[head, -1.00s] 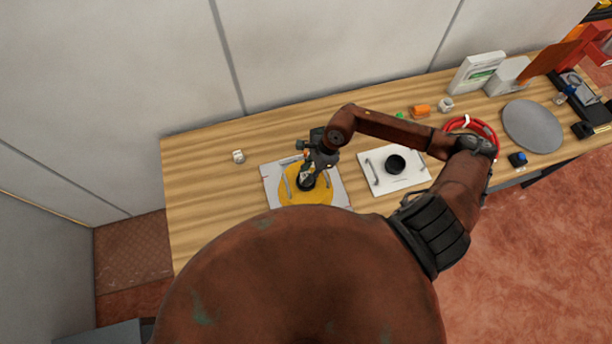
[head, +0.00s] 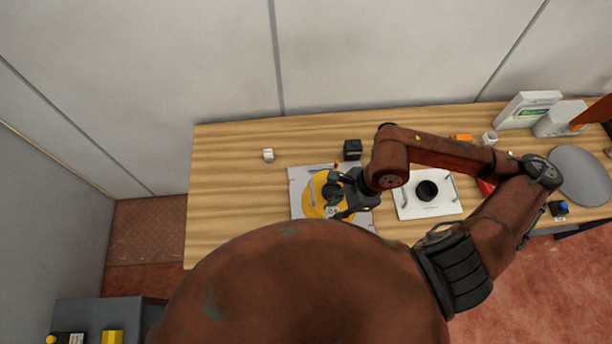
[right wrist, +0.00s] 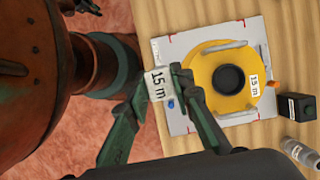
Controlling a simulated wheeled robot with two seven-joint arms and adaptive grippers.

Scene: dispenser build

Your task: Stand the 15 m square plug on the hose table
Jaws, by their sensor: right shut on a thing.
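My right gripper (head: 336,205) is shut on a white plug (right wrist: 157,84) whose face reads "15 m". In the right wrist view the plug sits between the two dark fingers (right wrist: 160,88), beside the near edge of a white plate (right wrist: 178,125). On that plate is a yellow disc (right wrist: 205,75) with a black centre and its own "15 m" label. In the head view the arm and gripper cover part of the yellow disc (head: 308,190). The plug's underside is hidden.
A black box (head: 352,147) stands behind the plate. A small white block (head: 268,155) lies farther left. A white plate with handles and a black hub (head: 427,207) lies to the right, and a grey disc (head: 578,174) lies beyond. The wooden table's (head: 230,190) left part is mostly clear.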

